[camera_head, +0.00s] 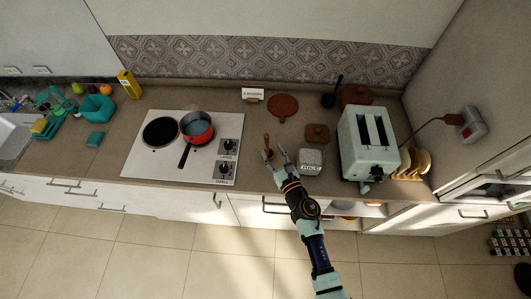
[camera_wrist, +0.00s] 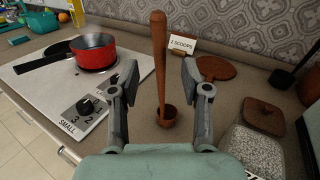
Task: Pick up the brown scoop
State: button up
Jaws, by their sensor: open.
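The brown scoop (camera_wrist: 159,65) stands upright on the counter in the wrist view, its long handle pointing up and its small cup (camera_wrist: 167,115) at the bottom. In the head view the scoop (camera_head: 267,145) shows small, just right of the stove. My gripper (camera_head: 276,155) reaches over the counter from the front, close to the scoop. In the wrist view my gripper (camera_wrist: 157,85) is open, with one finger on each side of the scoop's handle. No finger visibly touches the handle.
A white stove (camera_head: 150,168) with a red pot (camera_head: 197,127) is on the left. A lidless speckled canister (camera_head: 311,162), a brown lid (camera_head: 317,132) and a toaster (camera_head: 365,155) stand on the right. A "2 SCOOPS" card (camera_wrist: 182,44) and a round brown board (camera_wrist: 216,68) are behind.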

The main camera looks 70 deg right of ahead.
aim_at(268, 143)
jog(key=x, duration=0.5)
jog(key=shift+w+d+r, duration=0.1)
jog(key=shift+r, duration=0.1)
grip_shut()
